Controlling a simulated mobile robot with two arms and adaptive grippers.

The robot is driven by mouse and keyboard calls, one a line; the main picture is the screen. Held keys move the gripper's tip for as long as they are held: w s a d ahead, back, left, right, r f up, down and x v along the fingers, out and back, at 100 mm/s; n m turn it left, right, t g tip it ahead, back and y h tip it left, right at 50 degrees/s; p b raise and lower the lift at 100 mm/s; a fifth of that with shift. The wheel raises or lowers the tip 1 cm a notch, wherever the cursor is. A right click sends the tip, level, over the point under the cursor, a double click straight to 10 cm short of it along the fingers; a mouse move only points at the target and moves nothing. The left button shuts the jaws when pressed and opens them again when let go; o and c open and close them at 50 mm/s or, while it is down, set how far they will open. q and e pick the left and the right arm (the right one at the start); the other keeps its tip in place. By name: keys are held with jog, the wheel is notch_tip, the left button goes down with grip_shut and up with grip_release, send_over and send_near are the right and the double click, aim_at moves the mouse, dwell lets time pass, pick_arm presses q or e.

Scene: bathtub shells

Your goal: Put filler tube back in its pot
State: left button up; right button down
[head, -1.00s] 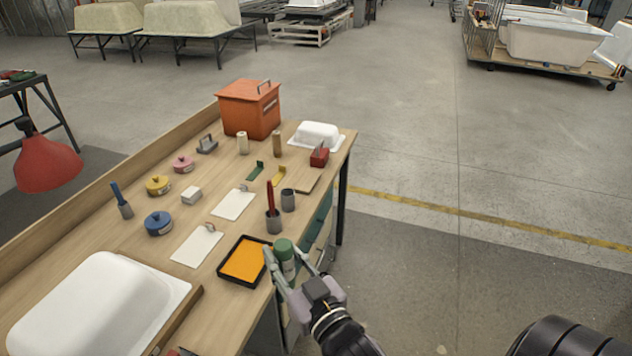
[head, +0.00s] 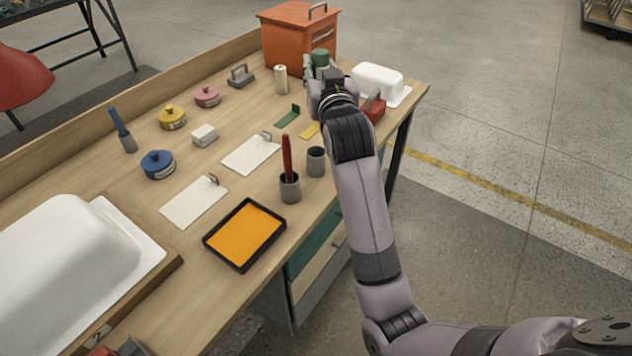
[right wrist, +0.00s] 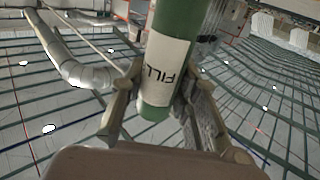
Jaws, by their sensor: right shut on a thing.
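The filler tube (head: 320,57) is green with a white label. It also shows in the right wrist view (right wrist: 167,65), where part of the lettering reads "FILL". My right gripper (head: 321,70) is shut on it at the far end of the bench, in front of the orange box. In the right wrist view the fingers lie on both sides of the tube. An empty grey pot (head: 316,162) stands near the bench's front edge. Another grey pot (head: 290,189) holds a red-handled tool. My left gripper is not in view.
A black tray with orange content (head: 245,234), white cards (head: 194,201) and several round tins (head: 158,164) lie on the bench.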

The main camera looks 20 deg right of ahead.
jog(key=shift+w+a+r+b, duration=0.1)
jog(key=shift+w+r+b, duration=0.35)
jog(key=shift+w+r, duration=0.45)
jog(key=shift+w+f, duration=0.15)
jog(key=shift+w, duration=0.05)
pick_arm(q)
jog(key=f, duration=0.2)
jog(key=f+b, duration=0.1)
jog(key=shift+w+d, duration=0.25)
pick_arm(e)
notch_tip(320, 180, down, 19)
jog(key=shift+f, duration=0.15)
jog(key=c, duration=1.2)
grip_release()
jog(key=shift+f, duration=0.1)
jog(key=shift+c, duration=0.2)
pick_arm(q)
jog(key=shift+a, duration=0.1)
